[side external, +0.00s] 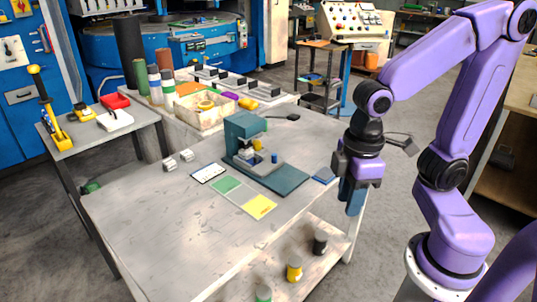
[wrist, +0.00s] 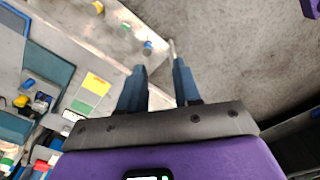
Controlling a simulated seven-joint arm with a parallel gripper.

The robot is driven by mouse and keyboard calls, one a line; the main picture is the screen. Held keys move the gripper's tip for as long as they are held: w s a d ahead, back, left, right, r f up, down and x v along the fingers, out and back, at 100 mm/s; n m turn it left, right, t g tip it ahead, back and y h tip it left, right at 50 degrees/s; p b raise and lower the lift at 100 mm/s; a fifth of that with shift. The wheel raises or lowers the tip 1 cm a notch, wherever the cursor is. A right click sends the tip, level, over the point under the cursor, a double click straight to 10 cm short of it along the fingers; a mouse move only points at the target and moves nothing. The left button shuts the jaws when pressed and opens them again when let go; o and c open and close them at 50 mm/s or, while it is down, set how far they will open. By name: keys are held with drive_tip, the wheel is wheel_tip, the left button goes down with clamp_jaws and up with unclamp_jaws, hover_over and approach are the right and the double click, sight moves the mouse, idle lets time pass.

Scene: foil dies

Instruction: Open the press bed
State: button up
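The teal press (side external: 243,132) stands upright on the grey worktable, with its flat teal base plate (side external: 287,182) reaching toward the front right. A yellow part (side external: 257,146) and a small blue piece (side external: 274,158) sit at the press; they also show at the left of the wrist view as yellow part (wrist: 21,101) and blue piece (wrist: 28,85). I cannot tell how far the bed is out. My gripper (side external: 352,195) hangs fingers down by the table's right edge, apart from the press. In the wrist view its two blue fingers (wrist: 160,72) are spread with nothing between them.
A green card (side external: 226,185), yellow card (side external: 259,206) and white card (side external: 208,173) lie in front of the press. Jars (side external: 294,271) stand on a lower shelf. A cluttered bench (side external: 205,112) is behind; the table's front left is clear.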

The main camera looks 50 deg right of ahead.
drive_tip(key=w+a+r+m, duration=0.15)
drive_tip(key=w+m, duration=0.45)
drive_tip(key=w, duration=0.7)
drive_tip(key=m, duration=1.5)
hover_over(275, 154)
wheel_tip(275, 154, down, 18)
drive_tip(key=shift+a+r, duration=0.1)
drive_tip(key=shift+a, duration=0.05)
clamp_jaws()
